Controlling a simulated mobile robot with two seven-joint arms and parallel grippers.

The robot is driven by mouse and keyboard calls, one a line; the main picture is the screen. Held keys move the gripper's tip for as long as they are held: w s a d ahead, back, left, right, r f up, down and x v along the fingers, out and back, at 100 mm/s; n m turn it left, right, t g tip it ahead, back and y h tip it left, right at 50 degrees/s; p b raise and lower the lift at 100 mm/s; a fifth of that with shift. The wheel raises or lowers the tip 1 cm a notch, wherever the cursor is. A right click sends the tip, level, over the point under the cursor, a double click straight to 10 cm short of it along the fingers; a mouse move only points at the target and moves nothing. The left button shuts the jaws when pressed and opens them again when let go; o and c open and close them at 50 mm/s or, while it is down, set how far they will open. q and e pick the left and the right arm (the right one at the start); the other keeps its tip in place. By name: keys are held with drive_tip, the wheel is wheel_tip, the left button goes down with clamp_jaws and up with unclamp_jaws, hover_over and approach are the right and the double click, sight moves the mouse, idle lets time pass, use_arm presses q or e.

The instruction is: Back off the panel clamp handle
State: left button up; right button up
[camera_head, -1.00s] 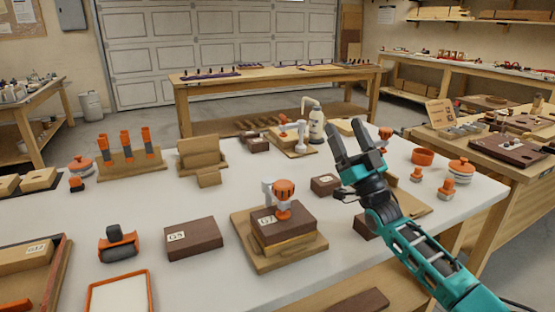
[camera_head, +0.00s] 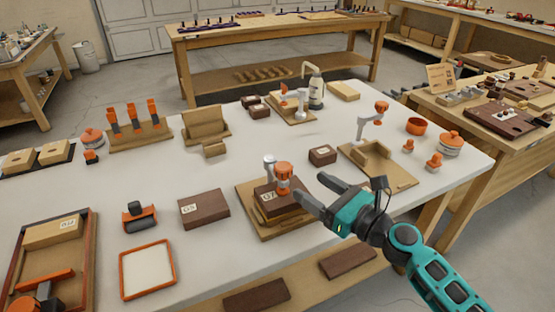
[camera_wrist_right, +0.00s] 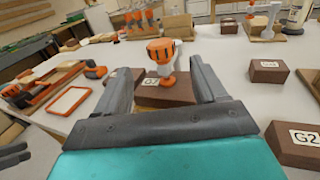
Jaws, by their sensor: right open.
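The panel clamp stands on a wooden base (camera_head: 262,233) near the table's front. Its orange handle (camera_head: 283,172) sits on top, beside a white post (camera_head: 269,168). Below it lies a dark brown labelled panel (camera_head: 265,203). My right gripper (camera_head: 312,188) is open and empty, just right of the handle, apart from it. In the right wrist view the handle (camera_wrist_right: 162,48) shows ahead between the spread fingers (camera_wrist_right: 160,65), with an orange pad (camera_wrist_right: 168,82) under it. Two dark grey finger-like shapes at that view's lower left edge look like my left gripper (camera_wrist_right: 13,154); their opening is unclear.
A brown block (camera_head: 204,209) and an orange-rimmed tray (camera_head: 122,268) lie to the left. A small brown block (camera_head: 322,155) is behind my right gripper. Another clamp (camera_head: 363,128) stands on a board to the right. The white tabletop between them is partly clear.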

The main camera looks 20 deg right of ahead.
sight(277, 164)
drive_tip(key=x, duration=1.2)
drive_tip(key=shift+f+p, duration=0.1)
drive_tip(key=shift+p, duration=0.2)
drive_tip(key=shift+c, duration=0.5)
